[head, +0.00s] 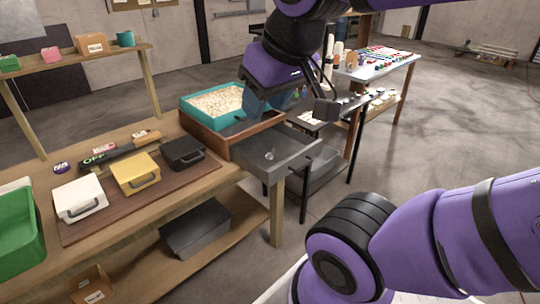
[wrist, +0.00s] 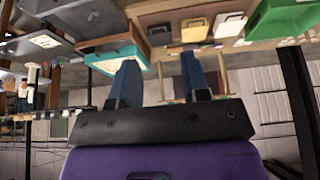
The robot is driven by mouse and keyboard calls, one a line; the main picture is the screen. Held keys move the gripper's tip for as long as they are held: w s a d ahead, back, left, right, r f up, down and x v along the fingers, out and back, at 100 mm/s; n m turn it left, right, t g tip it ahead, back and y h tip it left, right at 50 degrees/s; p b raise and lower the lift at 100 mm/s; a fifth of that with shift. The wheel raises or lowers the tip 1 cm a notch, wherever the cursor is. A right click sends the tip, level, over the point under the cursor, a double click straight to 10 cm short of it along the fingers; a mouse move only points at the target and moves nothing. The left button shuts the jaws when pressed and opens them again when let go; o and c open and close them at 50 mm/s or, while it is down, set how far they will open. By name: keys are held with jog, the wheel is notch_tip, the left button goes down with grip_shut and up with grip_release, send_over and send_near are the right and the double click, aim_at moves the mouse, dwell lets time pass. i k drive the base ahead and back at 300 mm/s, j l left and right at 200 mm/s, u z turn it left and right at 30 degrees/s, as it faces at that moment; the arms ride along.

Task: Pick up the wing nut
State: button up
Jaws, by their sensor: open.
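A small pale metallic piece (head: 270,155), which looks like the wing nut, lies on the floor of the dark grey tray (head: 292,163) at the table's right end. It is too small to make out its shape. My gripper (head: 272,103) hangs above and behind the grey tray, near the teal-rimmed bin, apart from the small piece. In the wrist view my gripper (wrist: 160,65) shows two blue fingers spread wide with nothing between them. I cannot make out the wing nut in the wrist view.
A teal bin (head: 190,113) of pale pieces sits in a wooden frame beside the tray. White (head: 80,199), yellow (head: 136,173) and black (head: 184,153) boxes and a green bin (head: 18,235) stand to the left. A shelf (head: 75,58) rises behind.

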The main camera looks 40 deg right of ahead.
aim_at(269, 156)
jog(key=i+j+z, duration=0.15)
jog(key=i+z, duration=0.2)
jog(key=i+j+z, duration=0.15)
jog(key=z, duration=0.15)
